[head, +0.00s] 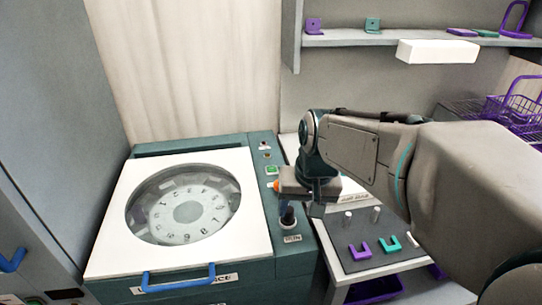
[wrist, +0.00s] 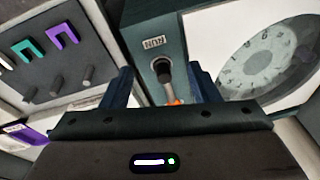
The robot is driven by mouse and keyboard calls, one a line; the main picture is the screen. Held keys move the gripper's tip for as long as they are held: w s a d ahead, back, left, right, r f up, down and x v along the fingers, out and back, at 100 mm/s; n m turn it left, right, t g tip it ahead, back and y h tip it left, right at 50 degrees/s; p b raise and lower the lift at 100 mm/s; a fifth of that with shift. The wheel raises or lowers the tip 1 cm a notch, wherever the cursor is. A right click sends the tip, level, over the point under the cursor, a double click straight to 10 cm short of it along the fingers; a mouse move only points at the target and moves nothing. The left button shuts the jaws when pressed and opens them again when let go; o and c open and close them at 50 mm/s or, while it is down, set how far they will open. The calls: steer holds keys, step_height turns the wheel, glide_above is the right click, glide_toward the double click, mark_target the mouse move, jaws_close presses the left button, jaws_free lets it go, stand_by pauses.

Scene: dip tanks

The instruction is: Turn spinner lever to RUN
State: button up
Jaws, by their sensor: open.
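The spinner (head: 262,225) is a dark teal cabinet with a white top and a round window. Its lever has a dark pivot (wrist: 161,69), a metal shaft and an orange end (wrist: 174,102). The orange end also shows in the head view (head: 275,186), beside my gripper. The RUN label (wrist: 154,42) is on the far side of the pivot from the orange end, and it shows in the head view (head: 292,239). My gripper (wrist: 160,70) is open, with its two blue fingers on either side of the lever. Its body hides part of the orange end.
The round window (head: 187,207) shows a numbered disc. A blue handle (head: 178,277) is on the spinner's front. To the right, a grey board (head: 365,240) holds pegs and purple and teal U-shaped pieces. A shelf (head: 420,40) and purple baskets (head: 515,108) are farther back.

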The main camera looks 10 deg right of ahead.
steer(key=w+d+r+m+g+y+p, duration=0.1)
steer(key=w+m, duration=0.1)
steer(key=w, duration=0.7)
steer(key=w+d+r+m+p, duration=0.2)
steer(key=w+m, duration=0.1)
steer(key=w, duration=0.7)
steer(key=f, duration=0.4)
steer(key=a+f, duration=0.1)
steer(key=f, duration=0.4)
steer(key=w+a+f, duration=0.1)
steer(key=f, duration=0.3)
steer(key=shift+w+a+f+p, duration=0.1)
steer(key=shift+a+f+p, duration=0.1)
steer(key=shift+f+p, duration=0.15)
jaws_close()
